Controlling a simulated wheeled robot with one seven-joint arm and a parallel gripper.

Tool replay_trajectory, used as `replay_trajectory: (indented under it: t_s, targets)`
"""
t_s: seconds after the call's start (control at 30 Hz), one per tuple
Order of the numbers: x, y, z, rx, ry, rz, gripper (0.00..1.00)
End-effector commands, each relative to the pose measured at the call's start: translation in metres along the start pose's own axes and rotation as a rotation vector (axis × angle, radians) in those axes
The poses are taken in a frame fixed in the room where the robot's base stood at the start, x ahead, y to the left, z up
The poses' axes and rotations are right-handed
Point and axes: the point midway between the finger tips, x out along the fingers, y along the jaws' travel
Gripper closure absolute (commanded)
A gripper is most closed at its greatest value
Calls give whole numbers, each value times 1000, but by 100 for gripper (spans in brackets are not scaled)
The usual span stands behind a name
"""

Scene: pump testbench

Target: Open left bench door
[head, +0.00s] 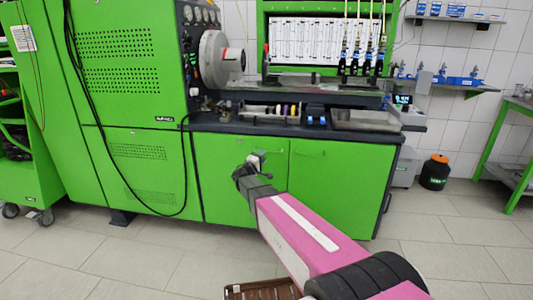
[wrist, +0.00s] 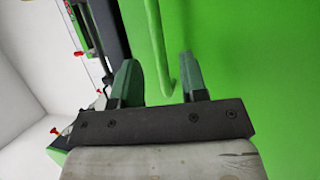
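The left bench door (head: 222,175) is a flat green panel under the worktop, and it looks shut. My gripper (head: 257,157) is in front of its upper right part in the head view and hides the handle there. In the wrist view, the green bar handle (wrist: 156,42) stands out from the green door face (wrist: 245,70). The two fingers of my gripper (wrist: 157,75) are apart, with the handle running between them. No clear contact shows between the fingers and the handle.
The right bench door (head: 335,188) is shut beside it. The worktop (head: 230,124) juts out above the doors. A black cable (head: 186,165) hangs left of the left door. The tiled floor (head: 165,260) in front is clear on the left.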

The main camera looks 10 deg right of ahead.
Motion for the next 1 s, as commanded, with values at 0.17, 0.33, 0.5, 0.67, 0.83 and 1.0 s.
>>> replay_trajectory:
  t_s: [0.17, 0.33, 0.5, 0.67, 0.83, 1.0]
  targets:
    - [30, 0, -1, 0, -1, 0, 60]
    - [45, 0, 0, 0, -1, 0, 60]
    - [49, 0, 0, 0, 0, 0, 60]
    - [49, 0, 0, 0, 0, 0, 60]
    - [48, 0, 0, 0, 0, 0, 99]
    - [48, 0, 0, 0, -1, 0, 100]
